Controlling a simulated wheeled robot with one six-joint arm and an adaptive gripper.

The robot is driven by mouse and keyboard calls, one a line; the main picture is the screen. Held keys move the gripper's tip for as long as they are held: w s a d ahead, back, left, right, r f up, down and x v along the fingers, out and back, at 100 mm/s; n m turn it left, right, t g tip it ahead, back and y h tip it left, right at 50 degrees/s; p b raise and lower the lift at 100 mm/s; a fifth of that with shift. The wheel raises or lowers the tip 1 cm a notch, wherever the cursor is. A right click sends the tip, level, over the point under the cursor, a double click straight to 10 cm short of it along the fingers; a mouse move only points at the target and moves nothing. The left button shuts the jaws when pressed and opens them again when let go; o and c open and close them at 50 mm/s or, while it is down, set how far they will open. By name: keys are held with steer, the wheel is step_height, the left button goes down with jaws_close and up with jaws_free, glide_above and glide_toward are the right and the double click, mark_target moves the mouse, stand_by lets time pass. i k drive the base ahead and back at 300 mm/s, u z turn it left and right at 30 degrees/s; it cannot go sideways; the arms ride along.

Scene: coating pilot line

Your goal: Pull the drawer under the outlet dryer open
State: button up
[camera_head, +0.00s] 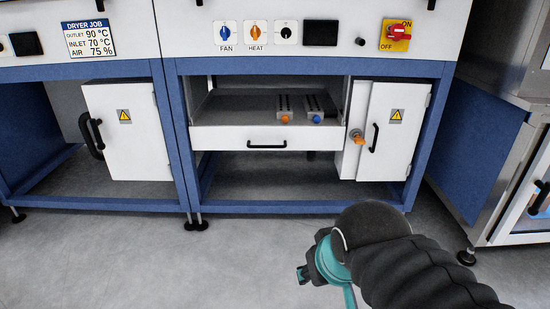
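A white drawer (230,140) with a black bar handle (267,145) sits in the blue frame below the panel with the FAN and HEAT knobs. I cannot tell how far the front stands out from the frame. My gripper (303,275), black and teal, is low in front of the frame, over the floor and apart from the handle. Its fingers are small and partly hidden, so their opening is unclear.
Right of the drawer is a white cabinet door (393,135) with a black handle and an orange-tipped part (357,137) beside it. Another white door (125,130) is at left. A steel unit (510,190) stands at right. The grey floor (120,255) in front is clear.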

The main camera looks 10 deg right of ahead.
mark_target(227, 119)
steer(key=u, duration=0.55)
steer(key=i, duration=1.2)
steer(key=z, duration=0.45)
